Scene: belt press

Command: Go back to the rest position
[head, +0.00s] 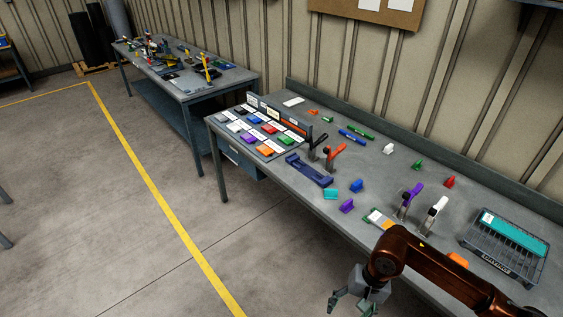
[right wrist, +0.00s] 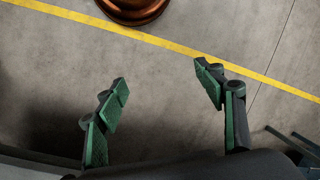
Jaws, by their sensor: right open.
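My right gripper (head: 352,304) hangs at the bottom of the head view, in front of the workbench's front edge and over the floor. Its copper-coloured arm comes in from the right and covers part of the bench. In the right wrist view the right gripper (right wrist: 165,86) has its two green-padded fingers wide apart with nothing between them. My left gripper is in neither view.
The workbench (head: 300,197) holds coloured clamps, small blocks, markers, a blue holder (head: 309,170), a card board (head: 262,154) and a wire tray (head: 492,262) with a teal item. A second table (head: 190,95) stands behind. The floor (head: 110,200) at left is clear.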

